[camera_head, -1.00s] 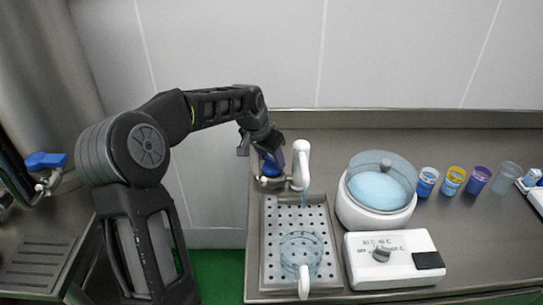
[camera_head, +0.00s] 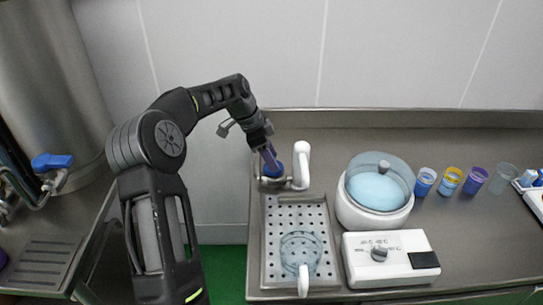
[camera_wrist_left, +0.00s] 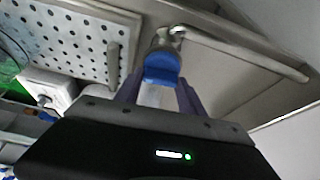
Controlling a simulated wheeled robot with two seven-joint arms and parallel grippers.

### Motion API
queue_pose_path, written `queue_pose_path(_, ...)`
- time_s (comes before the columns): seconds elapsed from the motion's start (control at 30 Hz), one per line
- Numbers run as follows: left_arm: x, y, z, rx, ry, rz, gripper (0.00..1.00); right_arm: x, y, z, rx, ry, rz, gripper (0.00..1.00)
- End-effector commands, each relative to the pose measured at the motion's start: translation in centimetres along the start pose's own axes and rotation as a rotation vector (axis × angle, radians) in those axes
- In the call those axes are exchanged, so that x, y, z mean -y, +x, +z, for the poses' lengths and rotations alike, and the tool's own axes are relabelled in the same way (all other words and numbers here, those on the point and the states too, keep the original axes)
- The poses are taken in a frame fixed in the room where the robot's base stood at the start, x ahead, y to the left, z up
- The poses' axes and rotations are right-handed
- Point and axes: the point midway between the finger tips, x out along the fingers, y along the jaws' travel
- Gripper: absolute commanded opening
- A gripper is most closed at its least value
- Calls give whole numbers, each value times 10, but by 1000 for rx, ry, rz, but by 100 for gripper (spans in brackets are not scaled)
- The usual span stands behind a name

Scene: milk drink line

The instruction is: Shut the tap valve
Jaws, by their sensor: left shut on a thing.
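The tap has a white spout (camera_head: 302,165) and a blue valve handle (camera_head: 274,168) at its left, behind the drip tray. My left gripper (camera_head: 268,155) reaches down from the upper left and is shut on the blue handle. In the left wrist view the blue handle (camera_wrist_left: 162,68) sits between the two purple fingers, which hide its sides. No stream shows under the spout. A clear jug (camera_head: 301,246) with a white handle stands on the perforated drip tray (camera_head: 275,212) below it. My right gripper is not in view.
A white pot (camera_head: 372,213) with a clear domed lid stands right of the tray. A white control box (camera_head: 355,263) with a knob is in front of it. Several cups stand farther right. Another blue-handled tap (camera_head: 52,162) is at the far left.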

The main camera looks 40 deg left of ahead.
Motion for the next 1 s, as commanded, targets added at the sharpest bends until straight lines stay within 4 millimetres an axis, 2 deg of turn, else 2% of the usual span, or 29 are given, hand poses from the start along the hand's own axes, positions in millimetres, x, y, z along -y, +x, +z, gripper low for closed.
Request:
queue_pose_path(0.3, 1, 0, 0, 1, 84, 33, 6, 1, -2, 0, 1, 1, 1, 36)
queue_pose_path(0.67, 1, 0, 0, 1, 90, 35, 6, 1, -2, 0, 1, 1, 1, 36)
queue_pose_path(0.7, 1, 0, 0, 1, 90, 35, 48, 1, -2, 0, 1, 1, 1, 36)
queue_pose_path(0.93, 1, 0, 0, 1, 88, 35, 67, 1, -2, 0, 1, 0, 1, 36)
queue_pose_path(1.0, 1, 0, 0, 1, 88, 35, 68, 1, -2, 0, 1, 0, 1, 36)
